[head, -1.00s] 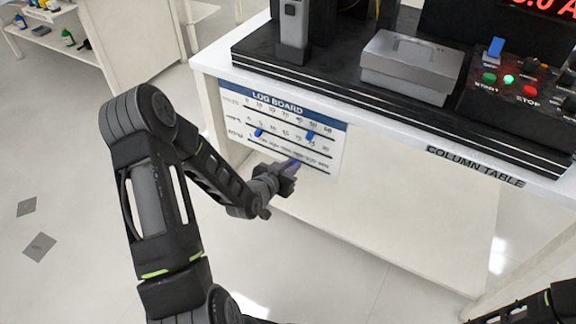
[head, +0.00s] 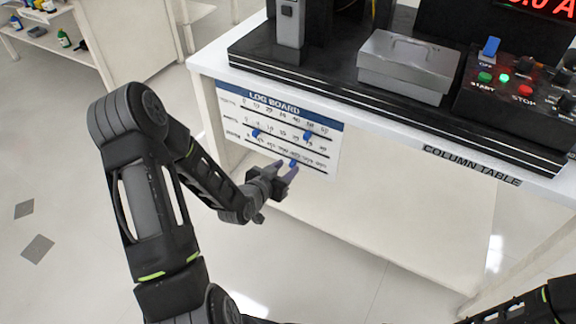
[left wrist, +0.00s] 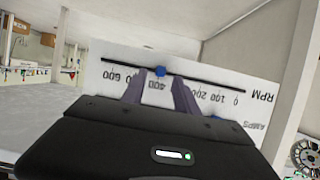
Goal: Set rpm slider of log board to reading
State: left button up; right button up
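The log board (head: 232,112) is a white sheet with a blue header on the front of the column table (head: 395,148). Its lowest row is the rpm row; in the left wrist view the RPM scale (left wrist: 265,92) appears upside down. The blue rpm slider (head: 293,162) sits on its black line, close to the 400 label in the left wrist view (left wrist: 160,71). My left gripper (head: 283,170) is open, its two purple fingers apart in front of the rpm slider. The slider shows between the fingertips (left wrist: 163,85); contact is not visible. My right gripper is out of view.
Two other blue sliders (head: 256,134) (head: 308,135) sit on the rows above. A grey box (head: 408,65) and a control panel (head: 510,90) stand on the table. A red display (head: 540,5) is cut off at the top. Floor left of the table is clear.

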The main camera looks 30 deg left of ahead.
pick_arm(q)
jog(key=v, duration=0.5)
jog(key=shift+s+r+p, duration=0.1)
jog(key=shift+s+p, duration=0.15)
jog(key=shift+p, duration=0.1)
jog(key=s+d+f+n+g+h, duration=0.1)
jog(key=s+d+f+n+g, duration=0.1)
jog(key=s+d+f+g, duration=0.4)
jog(key=s+d+f+n+g+h, duration=0.1)
jog(key=s+d+f+n, duration=0.2)
jog(key=f, duration=0.4)
jog(key=s+d+f+m+g+h, duration=0.1)
jog(key=s+d+f+m+g, duration=0.15)
jog(key=s+d, duration=0.5)
jog(key=s+d+f+m+g+h, duration=0.15)
jog(key=s+d+g, duration=0.3)
jog(key=d, duration=0.65)
notch_tip(320, 180, up, 19)
jog(key=t+p, duration=0.1)
jog(key=p, duration=1.9)
jog(key=shift+n, duration=0.3)
